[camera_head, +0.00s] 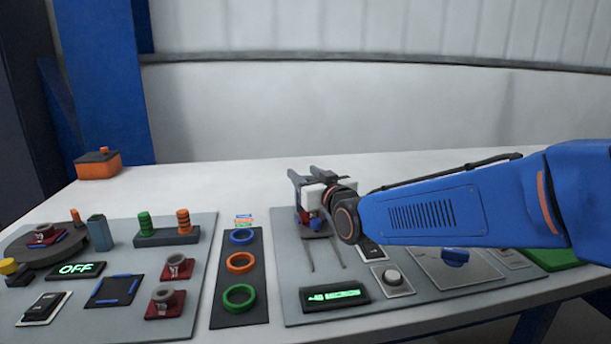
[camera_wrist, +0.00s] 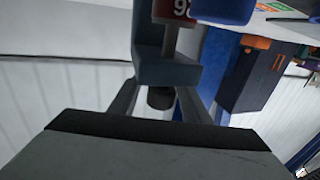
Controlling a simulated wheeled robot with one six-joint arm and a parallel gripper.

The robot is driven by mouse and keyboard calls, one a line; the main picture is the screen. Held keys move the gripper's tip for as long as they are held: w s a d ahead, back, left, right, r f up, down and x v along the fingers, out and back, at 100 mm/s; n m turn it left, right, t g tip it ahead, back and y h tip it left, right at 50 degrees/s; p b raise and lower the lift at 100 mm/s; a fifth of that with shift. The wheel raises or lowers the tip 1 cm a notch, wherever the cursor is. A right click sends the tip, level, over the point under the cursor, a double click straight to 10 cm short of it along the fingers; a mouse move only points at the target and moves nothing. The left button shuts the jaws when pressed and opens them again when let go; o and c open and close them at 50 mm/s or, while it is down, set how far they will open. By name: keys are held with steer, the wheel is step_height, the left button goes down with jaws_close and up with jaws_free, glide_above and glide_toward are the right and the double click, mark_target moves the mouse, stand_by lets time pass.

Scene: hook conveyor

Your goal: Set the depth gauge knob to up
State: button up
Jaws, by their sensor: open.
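A grey round knob (camera_head: 393,276) sits on a small white plate on the right-hand panel, beside a black display (camera_head: 335,293) with a green bar. A blue knob (camera_head: 455,257) on a larger grey plate stands further right. I cannot read which one belongs to the depth gauge, nor its setting. My gripper (camera_head: 302,185) is open above the back left of this panel, up and left of both knobs. My arm reaches in from the right. In the wrist view, a blue-grey block with a red numbered part (camera_wrist: 172,14) lies beyond my gripper; neither knob shows clearly there.
The left panel has red blocks (camera_head: 165,301), an OFF display (camera_head: 75,269) and a peg stand (camera_head: 166,236). A dark strip with coloured rings (camera_head: 240,263) lies between the panels. Two thin dark lines (camera_head: 309,257) run below my gripper. The back of the table is mostly clear.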

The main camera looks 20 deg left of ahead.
jaws_close()
steer(key=shift+r, duration=1.2)
jaws_free()
steer(key=v, duration=1.7)
steer(key=shift+s, duration=0.2)
steer(key=shift+f, duration=0.1)
